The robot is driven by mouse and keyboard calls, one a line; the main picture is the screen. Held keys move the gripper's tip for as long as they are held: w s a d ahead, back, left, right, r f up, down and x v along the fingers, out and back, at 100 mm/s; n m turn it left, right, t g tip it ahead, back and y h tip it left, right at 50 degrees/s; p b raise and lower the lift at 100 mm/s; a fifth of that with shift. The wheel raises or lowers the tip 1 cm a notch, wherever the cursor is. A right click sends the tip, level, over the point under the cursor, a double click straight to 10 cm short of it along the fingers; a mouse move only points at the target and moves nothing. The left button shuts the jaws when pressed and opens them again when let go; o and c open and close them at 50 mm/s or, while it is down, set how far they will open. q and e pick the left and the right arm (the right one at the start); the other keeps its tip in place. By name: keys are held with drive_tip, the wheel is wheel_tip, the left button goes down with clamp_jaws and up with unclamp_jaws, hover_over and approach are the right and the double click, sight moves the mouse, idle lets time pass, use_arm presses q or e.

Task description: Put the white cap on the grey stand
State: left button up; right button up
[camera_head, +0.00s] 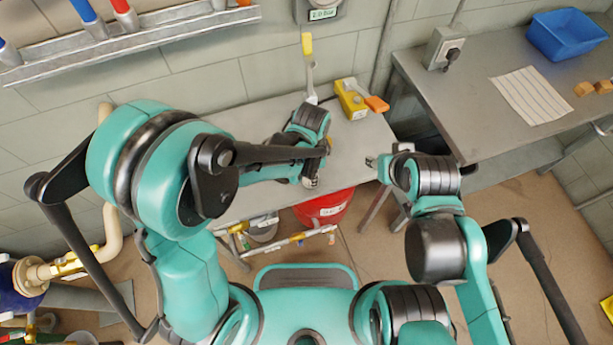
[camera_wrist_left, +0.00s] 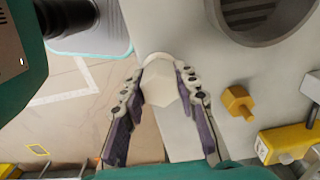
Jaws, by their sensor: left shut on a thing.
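The white cap (camera_wrist_left: 161,82) is a cream-white, faceted piece between the fingers of my left gripper (camera_wrist_left: 158,92), which is shut on it. In the head view my left gripper (camera_head: 312,178) is by the front edge of the grey bench, and the cap is too small there to make out. A round grey body with a slotted, recessed top (camera_wrist_left: 268,14) stands on the bench, apart from the cap; I cannot tell if it is the grey stand. My left arm hides it in the head view. My right gripper (camera_head: 373,163) is off the bench's right end; its fingers are unclear.
A brass hex piece (camera_wrist_left: 238,102) and a yellow block (camera_head: 350,100) with an orange handle (camera_head: 377,104) are on the bench (camera_head: 350,145). A red bucket (camera_head: 325,207) stands below. A second table (camera_head: 480,110) at right holds a blue bin (camera_head: 567,35) and paper.

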use_arm(q)
wheel_tip(320, 180, down, 3)
drive_tip(key=shift+d+f+b, duration=0.1)
drive_tip(key=shift+b, duration=0.75)
drive_tip(key=shift+w, duration=0.15)
drive_tip(key=o, duration=0.5)
drive_tip(key=shift+f, duration=0.1)
drive_tip(key=shift+c, duration=0.2)
drive_tip(key=o, duration=0.4)
